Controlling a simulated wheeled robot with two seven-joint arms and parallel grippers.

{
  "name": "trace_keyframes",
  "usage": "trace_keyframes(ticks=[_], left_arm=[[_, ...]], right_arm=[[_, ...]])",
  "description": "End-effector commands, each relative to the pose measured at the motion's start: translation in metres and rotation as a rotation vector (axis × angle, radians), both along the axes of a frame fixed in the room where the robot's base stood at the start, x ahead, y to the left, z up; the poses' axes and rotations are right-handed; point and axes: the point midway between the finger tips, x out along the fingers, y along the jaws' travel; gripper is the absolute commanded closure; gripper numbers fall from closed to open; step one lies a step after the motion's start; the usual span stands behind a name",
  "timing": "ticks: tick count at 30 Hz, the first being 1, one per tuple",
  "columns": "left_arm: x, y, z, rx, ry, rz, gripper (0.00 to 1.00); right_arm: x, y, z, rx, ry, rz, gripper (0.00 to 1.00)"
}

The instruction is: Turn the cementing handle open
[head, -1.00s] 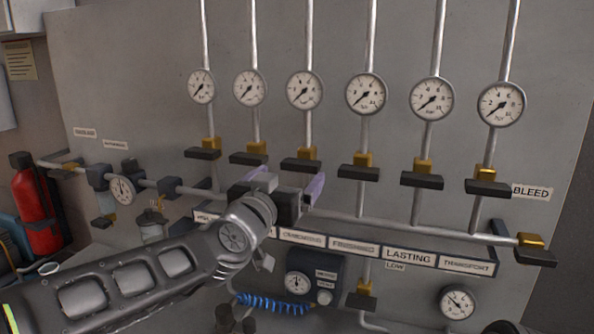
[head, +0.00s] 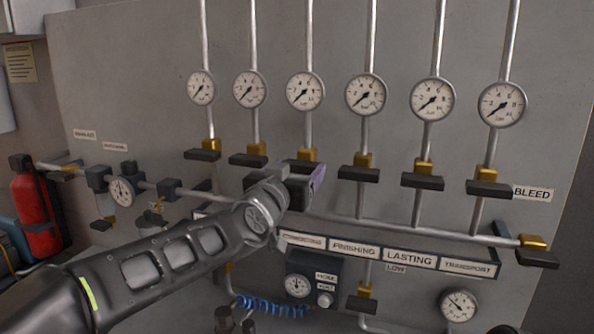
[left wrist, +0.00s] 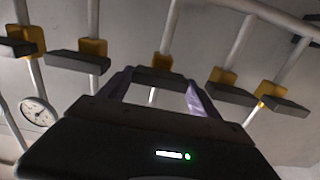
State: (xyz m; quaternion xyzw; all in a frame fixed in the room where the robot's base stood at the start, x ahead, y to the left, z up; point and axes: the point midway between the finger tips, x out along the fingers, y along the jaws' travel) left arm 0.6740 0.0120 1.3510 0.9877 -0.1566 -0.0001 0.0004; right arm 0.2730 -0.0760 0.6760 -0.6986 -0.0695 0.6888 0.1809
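The cementing handle is the dark lever on the third vertical pipe, above the CEMENTING label (head: 303,240). In the head view my left gripper (head: 304,178) covers most of it, and its brass valve body (head: 307,155) shows just above. In the left wrist view the dark handle (left wrist: 158,78) lies crosswise to its pipe, between the tips of my two purple-grey fingers (left wrist: 160,92). The fingers are spread, one on each side of the handle. I cannot tell whether they touch it. My right gripper is in neither view.
Similar crosswise handles flank it, at left (head: 249,160) and right (head: 359,174), fairly close. Gauges (head: 305,91) sit above on the pipes. A horizontal manifold pipe (head: 385,226) and a regulator box (head: 312,275) are below. A bleed handle (head: 537,257) is at far right.

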Motion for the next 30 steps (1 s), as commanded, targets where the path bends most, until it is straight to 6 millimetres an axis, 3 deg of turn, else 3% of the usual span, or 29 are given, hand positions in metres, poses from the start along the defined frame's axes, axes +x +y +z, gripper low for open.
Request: trace_keyframes(ticks=[13,30], left_arm=[[0.0000,0.0003,-0.0001,0.000,0.000,0.000,0.67],[0.0003,0.0010,-0.0006,-0.118,0.038,0.001,0.68]], right_arm=[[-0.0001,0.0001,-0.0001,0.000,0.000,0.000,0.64],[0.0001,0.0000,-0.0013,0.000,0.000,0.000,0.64]])
